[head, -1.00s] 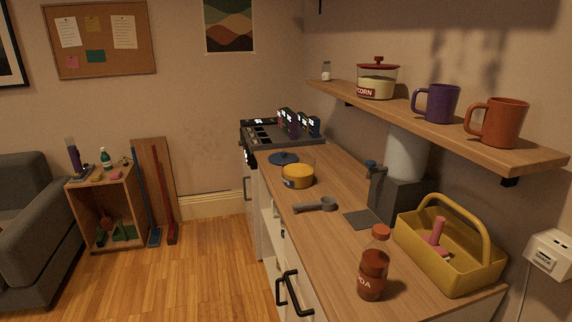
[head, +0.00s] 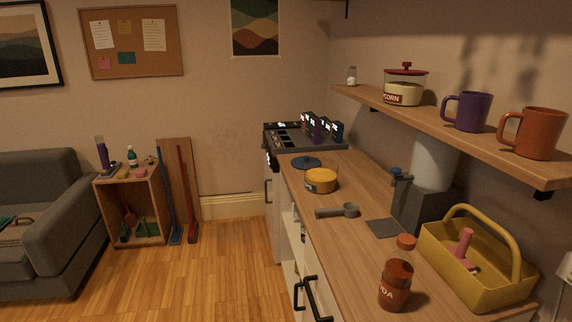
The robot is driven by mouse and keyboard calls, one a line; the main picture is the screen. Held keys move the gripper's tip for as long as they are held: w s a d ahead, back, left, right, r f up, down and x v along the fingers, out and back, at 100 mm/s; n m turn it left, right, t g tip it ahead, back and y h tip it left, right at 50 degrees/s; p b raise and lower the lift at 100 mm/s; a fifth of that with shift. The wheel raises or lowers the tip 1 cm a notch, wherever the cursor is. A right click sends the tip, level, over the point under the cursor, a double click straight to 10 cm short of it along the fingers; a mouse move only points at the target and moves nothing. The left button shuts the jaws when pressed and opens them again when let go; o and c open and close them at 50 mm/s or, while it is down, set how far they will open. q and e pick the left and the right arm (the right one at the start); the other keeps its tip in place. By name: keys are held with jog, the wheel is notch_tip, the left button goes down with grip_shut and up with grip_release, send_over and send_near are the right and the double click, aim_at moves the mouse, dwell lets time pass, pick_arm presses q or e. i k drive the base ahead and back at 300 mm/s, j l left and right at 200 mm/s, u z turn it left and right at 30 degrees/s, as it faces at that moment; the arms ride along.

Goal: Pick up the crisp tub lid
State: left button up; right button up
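I cannot make out for certain which thing is the crisp tub lid. A round blue lid (head: 307,162) with a small knob lies flat on the wooden counter, near the stove. A short orange-yellow tub (head: 321,181) with a dark label stands just in front of it, and I cannot tell whether its top is a separate lid. A clear jar marked CORN (head: 404,92) with a red knobbed lid (head: 406,71) stands on the wall shelf. Neither of my grippers is in view.
The counter (head: 345,240) also holds a grey scoop (head: 338,211), a dark appliance (head: 425,207), a soda bottle (head: 395,283) and a yellow caddy (head: 470,275). Two mugs stand on the shelf above. A small cabinet (head: 133,207) and sofa (head: 45,235) are left. The wooden floor between is open.

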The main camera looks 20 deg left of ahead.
aim_at(298, 162)
jog(key=u, duration=2.85)
jog(key=i+z, duration=0.15)
jog(key=i, duration=0.25)
jog(key=i+l+z, duration=0.1)
jog(key=i+z, duration=0.15)
jog(key=z, duration=0.15)
jog(key=i+z, duration=0.4)
jog(key=i+j+z, duration=0.1)
jog(key=z, duration=0.3)
jog(key=i+z, duration=0.5)
jog(key=i, duration=2.25)
jog(key=i+z, duration=0.15)
jog(key=i, duration=0.5)
jog(key=i+j+z, duration=0.2)
jog(key=i, duration=0.45)
jog(key=i+z, duration=0.3)
jog(key=i+j, duration=0.05)
jog(key=i, duration=0.05)
